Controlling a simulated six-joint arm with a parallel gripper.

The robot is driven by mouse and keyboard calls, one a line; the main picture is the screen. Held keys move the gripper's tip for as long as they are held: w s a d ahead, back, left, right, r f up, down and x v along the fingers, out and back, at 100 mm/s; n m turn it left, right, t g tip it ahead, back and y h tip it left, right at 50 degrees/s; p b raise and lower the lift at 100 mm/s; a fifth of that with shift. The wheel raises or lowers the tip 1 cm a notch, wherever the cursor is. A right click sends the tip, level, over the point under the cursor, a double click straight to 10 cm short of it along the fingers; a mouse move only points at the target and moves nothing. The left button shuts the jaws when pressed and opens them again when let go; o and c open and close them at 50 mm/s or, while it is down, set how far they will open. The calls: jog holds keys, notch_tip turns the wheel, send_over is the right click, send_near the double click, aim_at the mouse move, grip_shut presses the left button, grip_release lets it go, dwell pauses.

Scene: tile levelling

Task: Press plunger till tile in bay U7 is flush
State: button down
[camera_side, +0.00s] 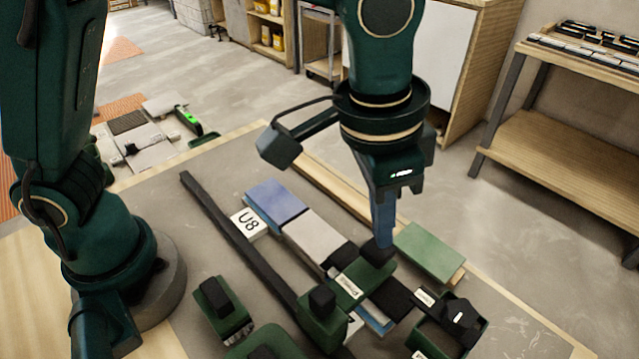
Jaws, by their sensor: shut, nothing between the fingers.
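My gripper (384,238) points straight down with its blue fingers shut. Its tips are at the black knob (377,253) of a dark green block with a white label (349,287); I cannot tell whether they touch. This block sits across a row of tiles. A blue tile (277,203) and a grey tile (316,236) lie up-left of it, and a light blue edge (375,318) shows below it. A sign reading U8 (249,224) stands beside the blue tile. No U7 sign is readable, and the tile under the block is mostly hidden, so its level cannot be judged.
A long dark bar (240,244) runs left of the tiles. Green blocks with black knobs (323,318) and (217,308) stand in front. A green tile (431,251) lies right of my gripper, with a dark green tray (446,326) below it. A wooden strip (335,184) lies behind.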

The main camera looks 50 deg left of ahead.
jog(key=shift+f, duration=1.25)
dwell(2.1)
jog(key=shift+r, duration=0.1)
dwell(0.6)
jog(key=shift+r, duration=3.45)
